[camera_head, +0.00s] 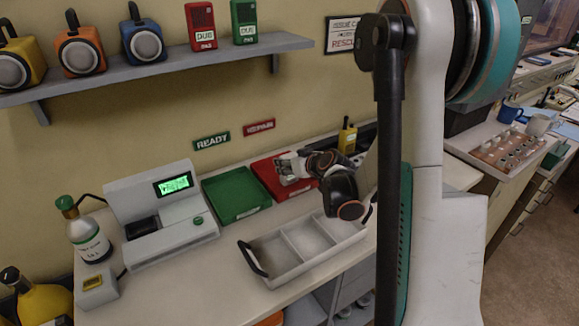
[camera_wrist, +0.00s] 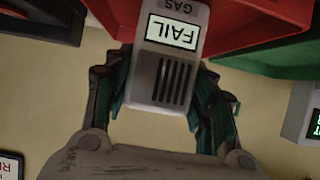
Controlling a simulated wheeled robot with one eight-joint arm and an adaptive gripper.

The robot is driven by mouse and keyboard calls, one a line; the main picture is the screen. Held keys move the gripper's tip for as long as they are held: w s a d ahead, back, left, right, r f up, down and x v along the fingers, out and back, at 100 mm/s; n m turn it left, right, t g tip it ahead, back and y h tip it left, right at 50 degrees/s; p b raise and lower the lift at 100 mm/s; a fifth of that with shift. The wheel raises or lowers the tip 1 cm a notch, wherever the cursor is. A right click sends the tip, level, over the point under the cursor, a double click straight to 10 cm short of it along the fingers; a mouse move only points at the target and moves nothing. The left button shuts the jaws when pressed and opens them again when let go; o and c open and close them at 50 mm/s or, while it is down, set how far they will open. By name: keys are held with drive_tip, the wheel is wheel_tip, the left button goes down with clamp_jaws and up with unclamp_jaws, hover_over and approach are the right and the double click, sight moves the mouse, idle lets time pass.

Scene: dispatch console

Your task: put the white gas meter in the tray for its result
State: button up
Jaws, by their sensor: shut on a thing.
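The white gas meter (camera_wrist: 166,70) is held between my gripper's fingers (camera_wrist: 163,95), and its screen reads FAIL in the wrist view. In the head view my gripper (camera_head: 297,168) is at the red tray (camera_head: 269,183), with the meter (camera_head: 290,160) small and partly hidden at its tip. The red tray (camera_wrist: 240,25) lies behind the meter in the wrist view; whether the meter touches it I cannot tell. The green tray (camera_head: 236,196) is empty, just left of the red one. A green READY sign (camera_head: 212,141) and a red REPAIR sign (camera_head: 259,127) hang above them.
A white test device (camera_head: 160,215) with a lit green screen stands left of the green tray. A white compartment tray (camera_head: 283,258) with black handles sits in front. A yellow radio (camera_head: 347,138) stands behind my gripper.

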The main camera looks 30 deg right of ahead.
drive_tip(key=shift+f, duration=0.2)
drive_tip(key=o, duration=1.3)
drive_tip(key=shift+r, duration=0.15)
drive_tip(key=shift+s+r, duration=0.15)
drive_tip(key=shift+s, duration=0.05)
drive_tip(key=p+v, duration=0.3)
drive_tip(key=v, duration=0.8)
drive_tip(key=shift+s, duration=0.3)
